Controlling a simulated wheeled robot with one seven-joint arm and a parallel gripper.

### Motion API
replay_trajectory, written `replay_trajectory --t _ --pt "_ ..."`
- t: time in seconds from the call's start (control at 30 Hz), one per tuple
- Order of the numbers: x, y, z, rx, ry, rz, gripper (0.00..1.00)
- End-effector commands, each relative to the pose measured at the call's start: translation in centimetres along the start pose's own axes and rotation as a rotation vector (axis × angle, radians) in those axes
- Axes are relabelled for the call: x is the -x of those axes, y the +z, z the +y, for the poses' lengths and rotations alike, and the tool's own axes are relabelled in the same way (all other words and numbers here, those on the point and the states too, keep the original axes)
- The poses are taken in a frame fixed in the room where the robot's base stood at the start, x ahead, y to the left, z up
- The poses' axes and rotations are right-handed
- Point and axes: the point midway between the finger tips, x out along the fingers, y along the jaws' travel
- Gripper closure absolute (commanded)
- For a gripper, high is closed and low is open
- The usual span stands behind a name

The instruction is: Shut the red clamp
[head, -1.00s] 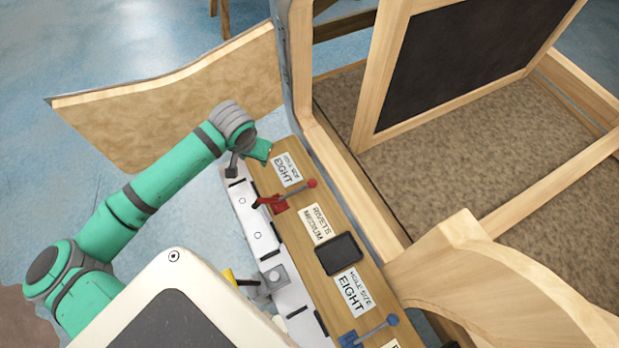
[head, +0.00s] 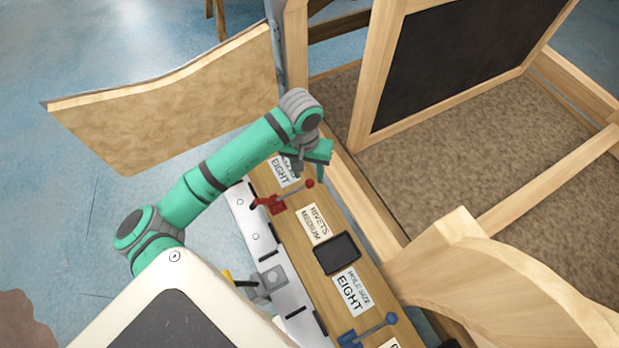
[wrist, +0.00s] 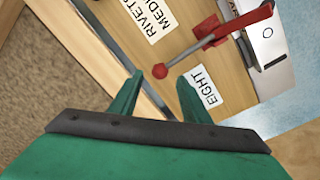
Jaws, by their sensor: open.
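The red clamp (head: 271,205) sits on the wooden plank near its left edge. Its grey lever reaches up and right to a red ball knob (head: 309,184), so the lever leans away from the white strip. My gripper (head: 310,168) is just beyond the knob, above the plank's far end. In the wrist view my gripper (wrist: 158,92) is open and empty, with the red knob (wrist: 160,71) just ahead of the gap between its fingertips, apart from both. The red clamp body (wrist: 258,20) is at the upper right there.
A blue clamp (head: 350,339) stands at the near end of the plank (head: 300,262). A dark tray (head: 337,254) and several white labels lie between the clamps. The wooden frame (head: 375,215) rises along the right side. A curved panel (head: 185,95) stands behind my arm.

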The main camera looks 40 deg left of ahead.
Motion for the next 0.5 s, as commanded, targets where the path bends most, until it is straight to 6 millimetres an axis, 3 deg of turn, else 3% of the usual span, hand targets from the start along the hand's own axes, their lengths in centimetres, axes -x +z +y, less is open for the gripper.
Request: replay_trajectory --t 0.2,0.5 --pt "-2.9 0.0 0.0 -0.001 0.000 -0.001 0.57" --pt "-4.0 -0.1 0.0 -0.002 -0.001 0.001 0.57"
